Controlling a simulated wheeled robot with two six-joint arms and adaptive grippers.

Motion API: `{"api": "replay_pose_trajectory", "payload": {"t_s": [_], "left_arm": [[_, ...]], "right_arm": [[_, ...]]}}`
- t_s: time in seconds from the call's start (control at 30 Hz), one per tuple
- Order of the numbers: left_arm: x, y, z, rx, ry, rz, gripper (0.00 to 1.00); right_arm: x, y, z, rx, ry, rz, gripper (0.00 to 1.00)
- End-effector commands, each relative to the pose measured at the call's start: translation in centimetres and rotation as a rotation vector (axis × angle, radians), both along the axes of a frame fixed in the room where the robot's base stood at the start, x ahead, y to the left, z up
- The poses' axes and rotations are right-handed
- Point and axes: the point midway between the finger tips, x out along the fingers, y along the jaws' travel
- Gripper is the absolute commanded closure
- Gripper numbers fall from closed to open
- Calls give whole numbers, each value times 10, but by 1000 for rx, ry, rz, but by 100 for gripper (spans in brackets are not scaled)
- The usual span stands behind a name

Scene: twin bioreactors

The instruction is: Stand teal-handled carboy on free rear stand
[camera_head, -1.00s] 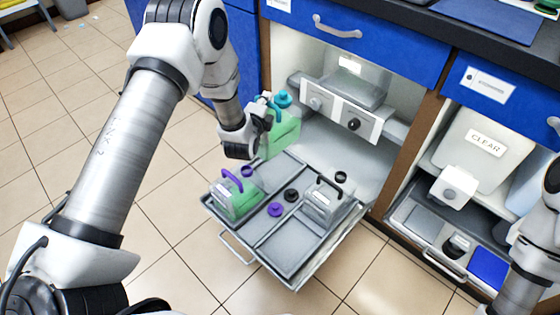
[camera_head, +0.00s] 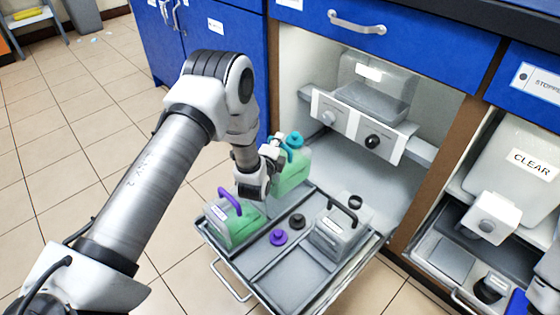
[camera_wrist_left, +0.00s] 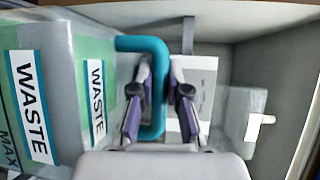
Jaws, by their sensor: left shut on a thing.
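The teal-handled carboy (camera_head: 293,172) holds green liquid and has a teal cap. It is at the rear left of the pulled-out grey tray (camera_head: 302,281); I cannot tell whether it touches the tray. My left gripper (camera_head: 277,154) is shut on its teal handle, which shows upright between the fingers (camera_wrist_left: 155,90) in the left wrist view. The carboy's WASTE labels (camera_wrist_left: 30,108) show at left there. The gripper and wrist partly hide the carboy in the head view. No rear stand can be clearly made out. My right gripper is not in view.
A purple-handled green carboy (camera_head: 232,224) and a black-handled clear carboy (camera_head: 336,236) stand on the tray. A panel with two knobs (camera_head: 352,127) hangs above, inside the cabinet. The tray's front middle is bare.

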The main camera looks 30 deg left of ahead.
Motion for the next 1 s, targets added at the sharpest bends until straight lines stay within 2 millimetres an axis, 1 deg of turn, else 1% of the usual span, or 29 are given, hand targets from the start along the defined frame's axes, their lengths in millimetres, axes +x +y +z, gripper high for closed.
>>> {"api": "replay_pose_trajectory", "payload": {"t_s": [0.03,0.23,0.4,0.5,0.67,0.7,0.77,1.0], "left_arm": [[1,0,-12,1,-6,-1,100],[1,0,-33,0,-7,1,100],[1,0,-64,0,-6,1,100],[1,0,-71,-1,-7,1,100],[1,0,-69,-1,-6,1,100],[0,0,-72,-1,2,0,82],[0,0,-72,0,2,0,60],[0,0,-72,0,1,0,60]], "right_arm": [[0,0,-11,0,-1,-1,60],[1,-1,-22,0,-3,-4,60],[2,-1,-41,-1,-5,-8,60],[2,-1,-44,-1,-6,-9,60],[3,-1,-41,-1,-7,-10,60],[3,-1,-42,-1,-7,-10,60],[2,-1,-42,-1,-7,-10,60],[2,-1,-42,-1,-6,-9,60]]}}
